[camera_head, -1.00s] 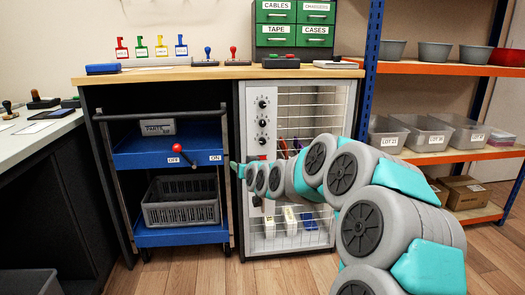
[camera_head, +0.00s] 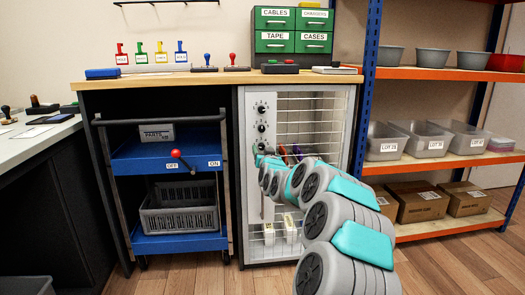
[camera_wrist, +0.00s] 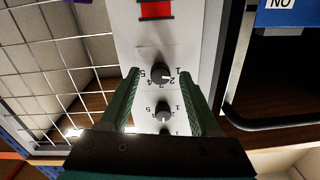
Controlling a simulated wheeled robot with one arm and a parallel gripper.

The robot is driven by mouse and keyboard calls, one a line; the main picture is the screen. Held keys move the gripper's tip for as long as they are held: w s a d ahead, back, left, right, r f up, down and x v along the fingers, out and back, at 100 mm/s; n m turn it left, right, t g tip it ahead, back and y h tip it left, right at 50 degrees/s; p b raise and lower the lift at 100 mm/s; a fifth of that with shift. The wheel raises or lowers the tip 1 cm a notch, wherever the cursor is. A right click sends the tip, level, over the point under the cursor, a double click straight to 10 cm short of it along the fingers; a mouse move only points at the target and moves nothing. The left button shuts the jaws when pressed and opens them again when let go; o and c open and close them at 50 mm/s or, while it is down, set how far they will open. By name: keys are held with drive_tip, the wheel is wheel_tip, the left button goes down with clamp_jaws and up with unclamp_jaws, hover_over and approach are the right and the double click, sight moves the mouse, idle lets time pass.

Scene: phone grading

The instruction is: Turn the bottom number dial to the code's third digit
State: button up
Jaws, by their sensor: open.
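The tall grey-white panel of the mesh cabinet carries a column of dark number dials. The wrist view is upside down, so the bottom dial (camera_wrist: 160,73) shows uppermost there, with digits printed around it. It sits between the two green fingers of my open gripper (camera_wrist: 160,82), apart from both. I cannot tell its setting surely. The middle dial (camera_wrist: 163,115) shows nearer my gripper, and the top dial is mostly hidden by it. In the head view, the top dial (camera_head: 262,107) and middle dial (camera_head: 262,126) show above my gripper (camera_head: 260,153), which is at the bottom dial.
A red part (camera_wrist: 156,10) is on the panel beyond the bottom dial. The cabinet's wire mesh (camera_wrist: 45,65) is beside the panel. A blue cart (camera_head: 185,242) with a red-knobbed lever (camera_head: 176,154) stands to the left. Shelving with bins (camera_head: 428,140) stands to the right.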

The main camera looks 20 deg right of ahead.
drive_tip(key=shift+w+d, duration=0.1)
drive_tip(key=shift+w, duration=0.55)
drive_tip(key=shift+c, duration=0.3)
clamp_jaws()
